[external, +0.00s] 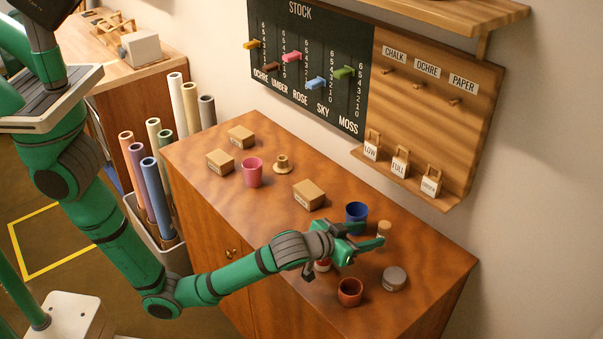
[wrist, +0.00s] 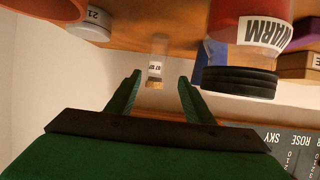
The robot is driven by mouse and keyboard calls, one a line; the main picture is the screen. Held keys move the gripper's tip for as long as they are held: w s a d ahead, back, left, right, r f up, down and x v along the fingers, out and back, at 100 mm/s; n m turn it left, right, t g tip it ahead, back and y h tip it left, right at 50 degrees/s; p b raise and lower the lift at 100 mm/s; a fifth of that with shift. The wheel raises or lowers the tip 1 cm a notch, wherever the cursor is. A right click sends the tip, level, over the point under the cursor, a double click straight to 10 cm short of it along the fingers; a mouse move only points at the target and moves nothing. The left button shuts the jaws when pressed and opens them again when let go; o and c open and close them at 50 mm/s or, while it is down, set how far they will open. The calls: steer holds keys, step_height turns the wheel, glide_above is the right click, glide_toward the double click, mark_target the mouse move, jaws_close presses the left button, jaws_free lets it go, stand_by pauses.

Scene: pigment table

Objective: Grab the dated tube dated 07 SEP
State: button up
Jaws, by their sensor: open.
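The dated tube (wrist: 156,68) is a small clear tube with a cork and a white label that seems to read 07 SEP. It appears upside down in the wrist view, between my fingertips in the picture. In the external view its cork top (external: 384,228) shows at the far right end of my fingers, and its lower part is hidden. My gripper (external: 372,235) is open and level, low over the right part of the cabinet top. Its two green fingers also show in the wrist view (wrist: 160,77). I cannot tell whether the tube is between the tips or just beyond them.
A red jar labelled WARM (wrist: 240,60) stands close beside one finger. A blue cup (external: 357,212), a terracotta cup (external: 349,292) and a grey round tin (external: 394,279) surround my gripper. Boxes (external: 308,194) and a pink cup (external: 252,172) stand farther left.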

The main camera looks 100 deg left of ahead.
steer(key=x, duration=0.5)
steer(key=shift+w+d+x, duration=0.1)
steer(key=shift+x, duration=1.3)
steer(key=shift+w+d+x, duration=0.15)
steer(key=shift+x, duration=1.25)
steer(key=shift+r, duration=0.1)
steer(key=c, duration=1.1)
